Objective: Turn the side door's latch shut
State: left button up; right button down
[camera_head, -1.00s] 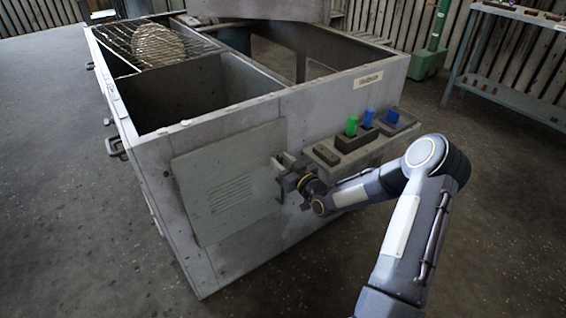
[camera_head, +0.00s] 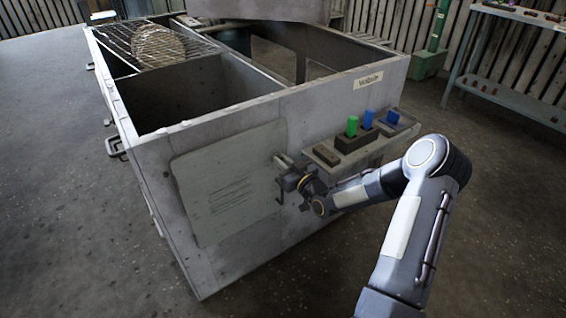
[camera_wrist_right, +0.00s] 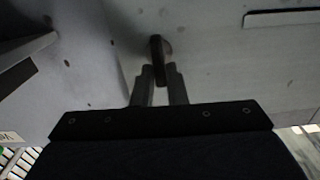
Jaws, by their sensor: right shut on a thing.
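The side door (camera_head: 222,185) is a pale grey panel with slots, lying against the front wall of the grey blower housing (camera_head: 240,122). My right gripper (camera_head: 281,180) is at the door's right edge. In the right wrist view the latch (camera_wrist_right: 157,58) is a dark, narrow bar standing out from the pale panel. The tips of my right gripper (camera_wrist_right: 158,78) are shut on it, one on each side. In the head view the gripper hides most of the latch. My left gripper is not in view.
A small shelf (camera_head: 322,155) to the right of the gripper carries a dark block with green (camera_head: 352,126) and blue (camera_head: 368,119) pieces. The housing's top is open, with a wire grate (camera_head: 125,45) at the back left. A workbench (camera_head: 505,95) stands at the back right.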

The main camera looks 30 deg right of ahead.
jog(key=shift+f+m, duration=0.2)
jog(key=shift+m, duration=0.2)
jog(key=shift+d+f+m+b, duration=0.2)
jog(key=shift+m, duration=2.55)
jog(key=shift+d+f+m+b, duration=0.15)
jog(key=shift+f+m+b, duration=0.1)
jog(key=shift+m, duration=2.55)
jog(key=shift+d+f+m+b, duration=0.2)
jog(key=shift+m, duration=2.55)
jog(key=c, duration=1.5)
grip_release()
jog(key=shift+r, duration=0.1)
jog(key=s, duration=0.2)
jog(key=s+p, duration=0.1)
jog(key=s, duration=0.4)
jog(key=shift+s+d+p, duration=0.3)
jog(key=shift+s, duration=0.05)
